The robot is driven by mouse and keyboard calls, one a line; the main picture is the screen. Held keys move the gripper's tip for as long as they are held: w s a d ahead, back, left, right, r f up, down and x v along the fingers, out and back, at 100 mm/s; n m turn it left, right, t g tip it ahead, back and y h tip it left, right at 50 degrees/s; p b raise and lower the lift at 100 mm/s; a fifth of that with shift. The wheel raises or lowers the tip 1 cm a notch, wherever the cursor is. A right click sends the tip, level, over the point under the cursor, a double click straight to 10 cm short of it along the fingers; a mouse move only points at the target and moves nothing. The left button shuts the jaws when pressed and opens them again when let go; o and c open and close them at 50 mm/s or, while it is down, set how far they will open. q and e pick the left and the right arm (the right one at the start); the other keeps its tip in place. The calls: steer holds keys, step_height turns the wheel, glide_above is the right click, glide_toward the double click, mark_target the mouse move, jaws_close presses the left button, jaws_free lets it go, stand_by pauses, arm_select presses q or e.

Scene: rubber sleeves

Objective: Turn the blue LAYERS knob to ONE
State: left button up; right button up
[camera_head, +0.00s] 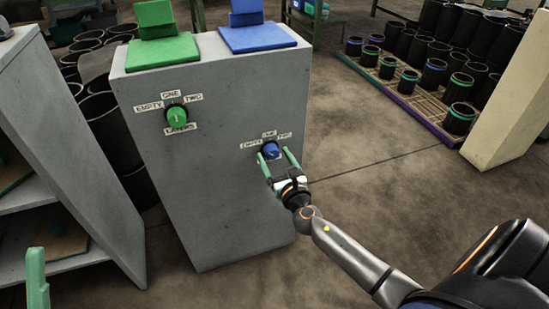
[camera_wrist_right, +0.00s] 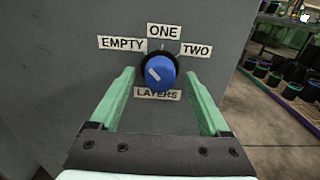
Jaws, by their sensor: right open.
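The blue LAYERS knob (camera_wrist_right: 161,73) sits on the front of a grey cabinet (camera_head: 205,215). Its white mark slants to the upper left, toward the EMPTY label (camera_wrist_right: 122,43). The ONE label (camera_wrist_right: 163,31) is above the knob, TWO (camera_wrist_right: 196,50) at upper right, LAYERS (camera_wrist_right: 157,96) below. My right gripper (camera_head: 275,156) is open, with one green finger on each side of the knob. In the wrist view, gaps show between the fingers and the knob. One green finger of my left gripper (camera_head: 37,280) shows at lower left; its opening cannot be judged.
A green knob (camera_head: 177,116) with its own labels is on the cabinet's left side. Green (camera_head: 160,52) and blue (camera_head: 258,37) stands are on top. A shelf unit (camera_head: 65,140) stands close at left. Black sleeves on a pallet (camera_head: 415,97) are at back right. The floor between is clear.

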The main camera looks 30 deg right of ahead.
steer(key=shift+w, duration=0.2)
jaws_close()
stand_by(0.6)
